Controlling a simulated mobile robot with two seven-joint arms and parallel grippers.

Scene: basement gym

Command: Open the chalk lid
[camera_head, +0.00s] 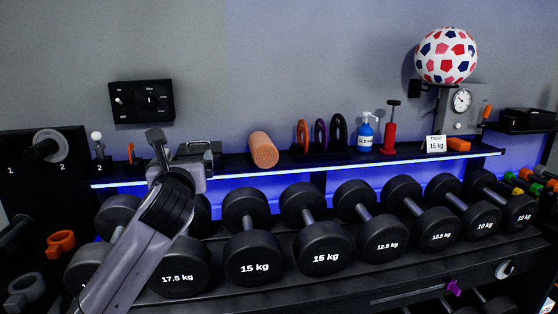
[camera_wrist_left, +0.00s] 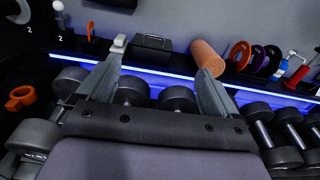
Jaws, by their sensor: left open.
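A dark box with a handle on top, which looks like the chalk box (camera_head: 208,148), stands on the back shelf and is partly hidden behind my left gripper in the head view. In the left wrist view the box (camera_wrist_left: 152,48) lies ahead, between the lines of the two fingers, and its lid looks closed. My left gripper (camera_head: 172,150) is open and empty, its fingers spread wide in the left wrist view (camera_wrist_left: 157,60). It is in front of the box; whether it touches the box cannot be told. My right gripper is in neither view.
An orange foam roller (camera_head: 263,150) lies right of the box, with coloured discs (camera_head: 320,136) and a blue spray bottle (camera_head: 365,132) beyond. A white-knobbed post (camera_head: 98,146) stands left. A row of dumbbells (camera_head: 255,250) lies below the shelf (camera_head: 285,163).

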